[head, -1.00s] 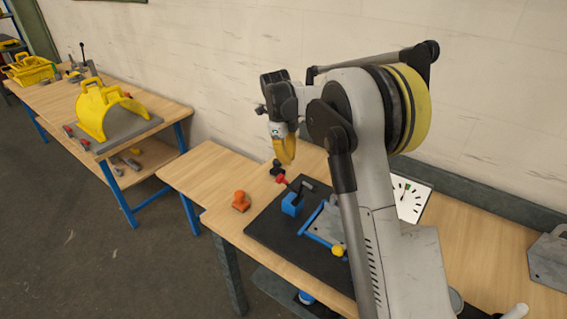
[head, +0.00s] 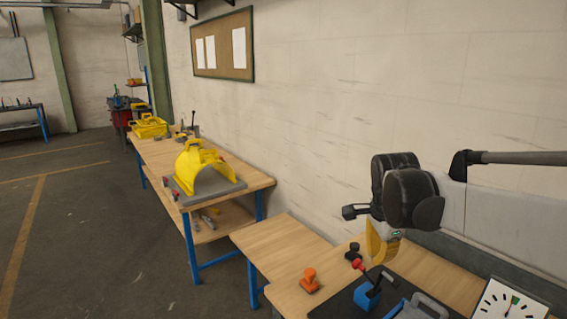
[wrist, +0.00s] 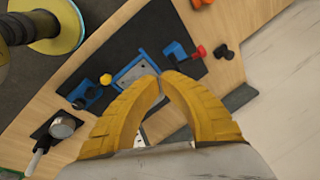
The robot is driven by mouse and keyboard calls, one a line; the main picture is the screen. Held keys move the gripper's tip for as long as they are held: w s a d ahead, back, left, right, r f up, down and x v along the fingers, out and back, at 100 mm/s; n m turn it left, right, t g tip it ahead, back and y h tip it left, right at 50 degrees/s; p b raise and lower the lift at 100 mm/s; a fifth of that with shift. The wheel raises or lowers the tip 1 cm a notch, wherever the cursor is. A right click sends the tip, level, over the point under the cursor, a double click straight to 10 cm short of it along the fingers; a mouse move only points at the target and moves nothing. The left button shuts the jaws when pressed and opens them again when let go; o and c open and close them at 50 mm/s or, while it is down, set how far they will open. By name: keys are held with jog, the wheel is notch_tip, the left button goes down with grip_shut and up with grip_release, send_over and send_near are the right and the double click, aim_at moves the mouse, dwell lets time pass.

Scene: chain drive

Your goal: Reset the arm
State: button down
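My gripper (wrist: 161,78) shows in the wrist view as two curved yellow fingers whose tips almost meet, with nothing held between them. In the head view my gripper (head: 380,245) hangs fingers-down at the lower right, above the wooden bench (head: 290,248). My dark wrist joint and part of my arm show above it. Below the fingers in the wrist view lie a grey plate with a blue frame (wrist: 135,72), a blue block (wrist: 178,52) and a yellow knob (wrist: 105,79). The fingers look clear of them.
An orange piece (head: 309,280) and a black knob (head: 353,250) stand on the bench. A dial (head: 508,305) is at the lower right. Another table (head: 230,190) holds a yellow arched guard (head: 202,170). The wall is behind; open floor (head: 90,240) lies left.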

jog(key=s+a+f+n+t+b, duration=0.1)
jog(key=s+f+n+b, duration=0.1)
jog(key=s+n, duration=0.3)
jog(key=s+a+f+n+t+b, duration=0.1)
jog(key=s+f+n+b, duration=0.1)
jog(key=s+f+n, duration=0.3)
jog(key=s+a+f+n+t+y+b, duration=0.1)
jog(key=s+f+n+t+b, duration=0.1)
jog(key=s+n, duration=0.4)
jog(key=s+f+b, duration=0.1)
jog(key=s+f, duration=0.1)
jog(key=s, duration=0.3)
jog(key=shift+a, duration=0.3)
jog(key=shift+s, duration=0.1)
